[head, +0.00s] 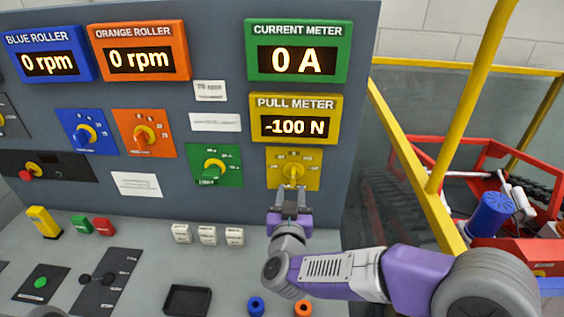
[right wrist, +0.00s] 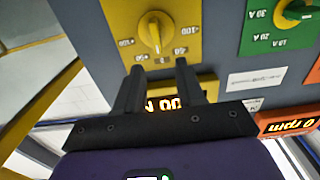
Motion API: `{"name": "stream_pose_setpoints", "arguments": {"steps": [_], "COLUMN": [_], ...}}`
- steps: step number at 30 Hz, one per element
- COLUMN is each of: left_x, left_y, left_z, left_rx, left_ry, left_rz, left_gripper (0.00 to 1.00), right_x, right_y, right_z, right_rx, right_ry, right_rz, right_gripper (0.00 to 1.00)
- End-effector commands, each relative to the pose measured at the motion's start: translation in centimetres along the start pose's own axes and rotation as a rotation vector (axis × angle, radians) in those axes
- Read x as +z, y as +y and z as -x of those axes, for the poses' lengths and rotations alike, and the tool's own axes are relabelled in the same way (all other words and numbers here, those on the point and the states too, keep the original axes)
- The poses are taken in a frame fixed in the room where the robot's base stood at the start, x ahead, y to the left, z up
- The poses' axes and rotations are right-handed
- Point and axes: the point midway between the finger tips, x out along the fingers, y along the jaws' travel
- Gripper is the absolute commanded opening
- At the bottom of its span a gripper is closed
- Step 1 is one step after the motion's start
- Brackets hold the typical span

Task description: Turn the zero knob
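The yellow plate (head: 311,173) under the pull meter (head: 293,118) carries a yellow knob (head: 293,169) with a printed scale. The meter reads -100 N. In the right wrist view the knob (right wrist: 154,33) shows upside down on its plate (right wrist: 181,12), just beyond my fingertips. My right gripper (head: 291,191) is just below and in front of the knob. Its two fingers are apart in the right wrist view (right wrist: 158,72), with nothing held between them. I cannot tell from the head view whether a fingertip touches the plate. My left gripper is not in view.
White blocks (head: 208,235), a black tray (head: 187,300) and blue and orange rings (head: 256,305) are on the desk. A yellow railing (head: 418,175) stands right.

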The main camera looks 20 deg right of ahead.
Motion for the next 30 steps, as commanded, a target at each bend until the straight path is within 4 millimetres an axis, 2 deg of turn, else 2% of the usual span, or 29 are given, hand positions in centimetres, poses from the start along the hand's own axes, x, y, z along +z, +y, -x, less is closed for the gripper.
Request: {"name": "stream_pose_setpoints", "arguments": {"steps": [12, 15, 26, 30], "left_x": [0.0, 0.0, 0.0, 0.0], "left_y": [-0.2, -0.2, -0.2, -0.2], "left_z": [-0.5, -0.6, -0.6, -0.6], "left_rx": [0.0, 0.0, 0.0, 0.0], "left_ry": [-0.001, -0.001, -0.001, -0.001], "left_rz": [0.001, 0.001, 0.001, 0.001], "left_gripper": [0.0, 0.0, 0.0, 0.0], "right_x": [0.2, 0.1, 0.0, 0.0], "right_y": [0.1, 0.0, 0.0, 0.0], "right_z": [-5.9, -6.8, -7.4, -7.3], "right_rx": [0.002, 0.0, 0.0, 0.0], "right_ry": [-0.003, -0.002, -0.001, -0.001], "right_rz": [-0.003, -0.002, -0.001, -0.001], "right_gripper": [0.38, 0.38, 0.38, 0.17]}}
